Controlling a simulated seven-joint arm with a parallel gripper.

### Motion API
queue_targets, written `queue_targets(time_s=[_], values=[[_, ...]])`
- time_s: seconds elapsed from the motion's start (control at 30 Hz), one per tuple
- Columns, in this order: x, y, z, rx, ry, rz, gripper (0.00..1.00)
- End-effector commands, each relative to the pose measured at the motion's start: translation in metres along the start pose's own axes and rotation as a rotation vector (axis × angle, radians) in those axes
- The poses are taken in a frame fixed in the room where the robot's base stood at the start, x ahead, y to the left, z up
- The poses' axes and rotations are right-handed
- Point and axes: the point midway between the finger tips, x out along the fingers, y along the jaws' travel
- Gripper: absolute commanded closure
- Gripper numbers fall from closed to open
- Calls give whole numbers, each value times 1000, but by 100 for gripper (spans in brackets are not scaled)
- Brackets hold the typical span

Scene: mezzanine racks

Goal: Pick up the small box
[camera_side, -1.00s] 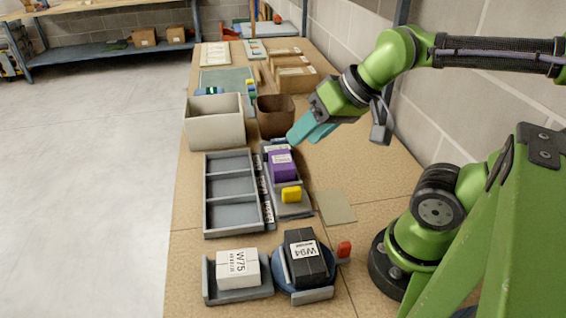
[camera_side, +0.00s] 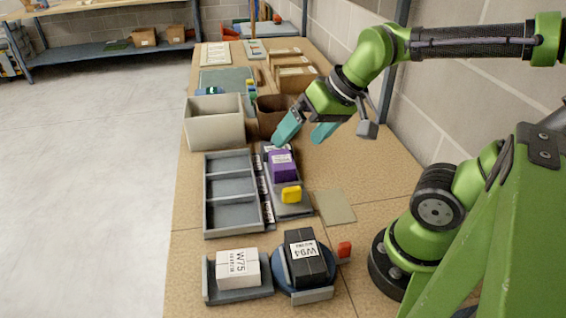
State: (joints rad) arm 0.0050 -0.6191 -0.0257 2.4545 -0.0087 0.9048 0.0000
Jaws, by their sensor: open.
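A small purple box (camera_side: 283,167) with a white label sits on a grey tray (camera_side: 292,210), on the bench's middle. My gripper (camera_side: 305,136) is above and behind it, with its two teal fingers spread apart and nothing between them. The near finger's tip is close to the far end of the purple box; I cannot tell the exact gap. A white box (camera_side: 238,268) marked W75 lies in a grey holder, and a black box (camera_side: 305,257) marked W94 lies on a round blue stand. The task does not say which box is meant.
A yellow block (camera_side: 291,194) sits on the tray in front of the purple box. A grey three-slot rack (camera_side: 208,210), a cream bin (camera_side: 215,125) and a brown bin (camera_side: 268,118) stand nearby. A red piece (camera_side: 344,249) lies at right. Bench right of the tray is mostly clear.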

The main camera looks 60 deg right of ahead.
Motion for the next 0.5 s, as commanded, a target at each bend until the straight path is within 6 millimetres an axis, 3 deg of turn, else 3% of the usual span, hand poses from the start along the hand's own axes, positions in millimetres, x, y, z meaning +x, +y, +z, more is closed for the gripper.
queue_targets(time_s=[0.17,0.5], values=[[28,17,-49,101,-133,99,6],[82,80,-136,304,-329,366,6]])
